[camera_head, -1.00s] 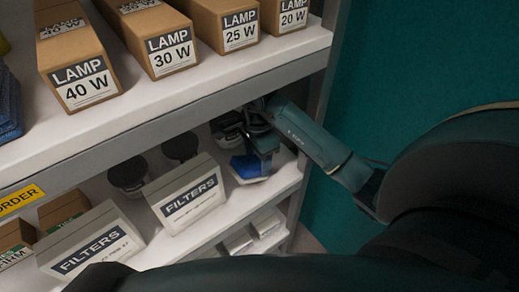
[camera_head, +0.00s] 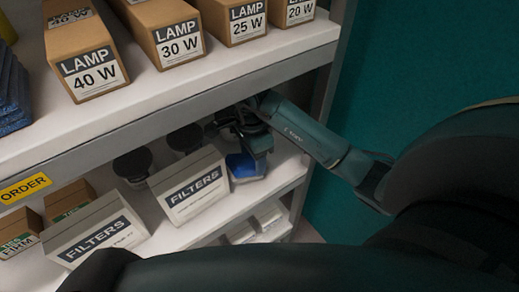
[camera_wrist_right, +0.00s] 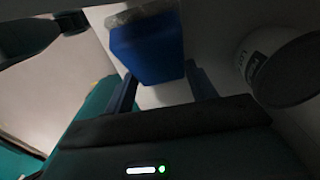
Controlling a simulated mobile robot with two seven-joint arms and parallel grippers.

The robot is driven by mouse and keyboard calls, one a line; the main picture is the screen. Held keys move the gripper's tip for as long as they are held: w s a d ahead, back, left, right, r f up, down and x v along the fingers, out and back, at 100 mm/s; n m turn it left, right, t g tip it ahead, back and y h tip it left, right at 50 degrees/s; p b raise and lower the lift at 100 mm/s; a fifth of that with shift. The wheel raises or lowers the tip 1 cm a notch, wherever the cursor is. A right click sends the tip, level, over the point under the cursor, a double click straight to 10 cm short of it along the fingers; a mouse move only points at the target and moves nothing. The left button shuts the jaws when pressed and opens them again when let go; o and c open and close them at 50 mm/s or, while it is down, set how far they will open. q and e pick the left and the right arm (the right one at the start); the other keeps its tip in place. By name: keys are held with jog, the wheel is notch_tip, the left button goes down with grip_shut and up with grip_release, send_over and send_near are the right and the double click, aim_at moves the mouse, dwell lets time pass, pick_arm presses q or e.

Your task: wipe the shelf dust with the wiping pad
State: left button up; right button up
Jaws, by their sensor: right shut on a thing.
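The blue wiping pad (camera_head: 243,167) is on the lower shelf (camera_head: 278,181), just right of the nearer-right FILTERS box. My right gripper (camera_head: 256,145) is above it, shut on it, with the arm reaching in from the right under the upper shelf. In the right wrist view the blue pad (camera_wrist_right: 147,52) shows beyond the two fingertips (camera_wrist_right: 162,86), with a pale crumpled edge at its far end. I cannot make out dust on the shelf; the gripper and pad hide part of the surface. My left gripper is not in view.
Two FILTERS boxes (camera_head: 188,185) and dark-topped jars (camera_head: 133,165) stand left of the pad. The upper shelf edge (camera_head: 150,124) is close above my right arm and bears several lamp boxes (camera_head: 92,72). A shelf post (camera_head: 326,95) stands at the right.

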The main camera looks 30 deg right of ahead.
aim_at(236, 163)
jog(key=shift+s+a+f, duration=0.15)
jog(key=shift+a, duration=1.1)
jog(key=shift+s+a+f, duration=0.15)
jog(key=shift+a, duration=1.05)
jog(key=shift+r, duration=0.1)
jog(key=shift+d, duration=0.1)
jog(key=shift+w+d+r+b, duration=0.15)
jog(key=shift+d+b, duration=0.35)
jog(key=shift+d, duration=1.45)
jog(key=shift+w+d+f+b, duration=0.1)
jog(key=shift+d+b, duration=0.25)
jog(key=shift+d, duration=0.5)
jog(key=shift+w+d+f+b, duration=0.1)
jog(key=shift+d+b, duration=0.2)
jog(key=shift+d, duration=0.7)
